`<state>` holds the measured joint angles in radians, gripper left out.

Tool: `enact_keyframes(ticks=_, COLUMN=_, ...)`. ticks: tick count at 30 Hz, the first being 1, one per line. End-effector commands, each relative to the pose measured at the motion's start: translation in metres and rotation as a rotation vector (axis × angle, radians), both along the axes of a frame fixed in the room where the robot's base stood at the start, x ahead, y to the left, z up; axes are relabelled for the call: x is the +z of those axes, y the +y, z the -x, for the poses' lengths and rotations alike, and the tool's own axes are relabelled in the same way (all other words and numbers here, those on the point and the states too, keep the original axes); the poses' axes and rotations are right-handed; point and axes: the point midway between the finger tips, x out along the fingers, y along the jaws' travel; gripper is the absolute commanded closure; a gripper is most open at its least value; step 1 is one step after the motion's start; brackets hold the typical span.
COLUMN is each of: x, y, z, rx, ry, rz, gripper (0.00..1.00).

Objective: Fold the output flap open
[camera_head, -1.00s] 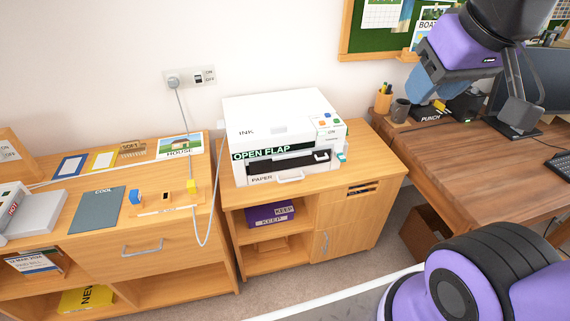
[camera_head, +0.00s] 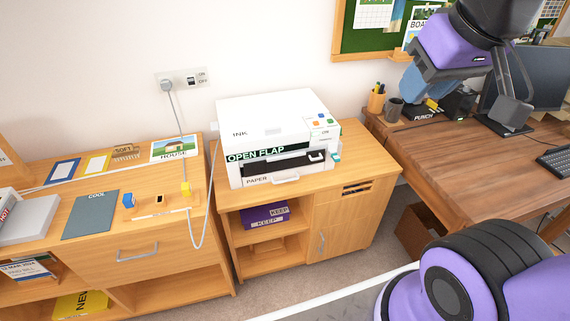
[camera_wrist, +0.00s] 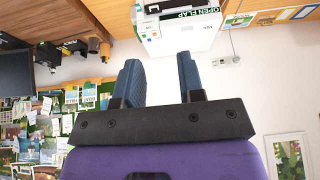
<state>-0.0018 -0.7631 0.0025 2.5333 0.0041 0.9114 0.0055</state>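The white printer (camera_head: 262,112) stands on a wooden cabinet in the middle of the head view. Its front has a dark strip labelled OPEN FLAP (camera_head: 256,157), with a dark slot below it and a PAPER tray with a handle at the bottom. I cannot tell the flap's exact angle. The printer also shows upside down at the top of the wrist view (camera_wrist: 192,36). My gripper (camera_wrist: 159,62) is open and empty, its two blue fingers apart. In the head view my gripper (camera_head: 412,82) is raised to the right of the printer, well clear of it.
The printer's cabinet (camera_head: 345,160) has open shelves and a door. A desk (camera_head: 450,155) with a pen cup (camera_head: 377,99), punch and monitor stands right. A lower cabinet (camera_head: 95,255) with cards and a cord stands left. The cord (camera_head: 177,115) runs from a wall socket.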

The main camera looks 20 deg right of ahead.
Motion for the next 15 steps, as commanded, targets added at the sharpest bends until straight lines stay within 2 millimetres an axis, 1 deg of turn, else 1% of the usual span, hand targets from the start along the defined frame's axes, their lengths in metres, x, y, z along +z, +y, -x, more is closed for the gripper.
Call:
enact_keyframes(ticks=5, x=-0.008, y=0.005, z=-0.013, rx=-0.052, ry=0.060, rz=-0.052, gripper=0.64)
enact_keyframes(ticks=11, x=-0.030, y=0.017, z=-0.045, rx=-0.206, ry=0.213, rz=-0.200, gripper=0.64)
enact_keyframes(ticks=15, x=-0.050, y=0.025, z=-0.069, rx=-0.329, ry=0.326, rz=-0.316, gripper=0.64)
